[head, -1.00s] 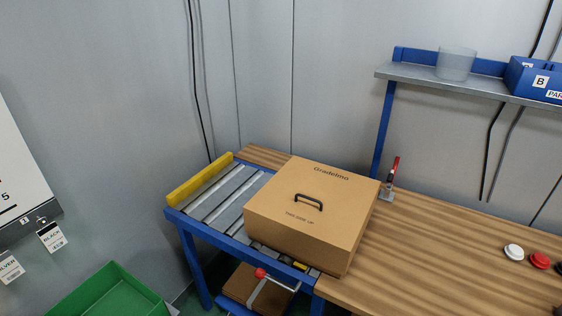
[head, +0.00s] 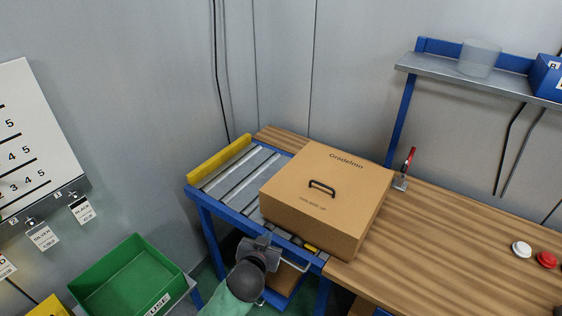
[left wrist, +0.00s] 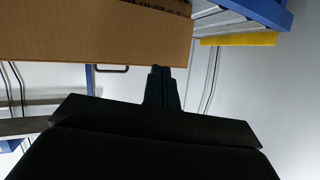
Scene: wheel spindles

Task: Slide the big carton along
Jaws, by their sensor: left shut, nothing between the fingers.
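The big carton (head: 325,195) is a closed brown box with a black handle on its top. It sits partly on the roller conveyor (head: 238,186) and partly on the wooden bench top (head: 450,245). My left gripper (head: 268,240) is shut and empty, in front of the carton's near left side, by the conveyor's front edge. In the left wrist view the carton (left wrist: 90,35) fills the upper left and the shut fingers (left wrist: 161,72) point toward its edge; I cannot tell whether they touch it. My right gripper is not in view.
A yellow stop bar (head: 219,159) closes the conveyor's far left end, with bare rollers before the carton. A red-handled toggle clamp (head: 404,172) stands right of the carton. A green bin (head: 125,280) is at lower left. White and red buttons (head: 546,260) are at right.

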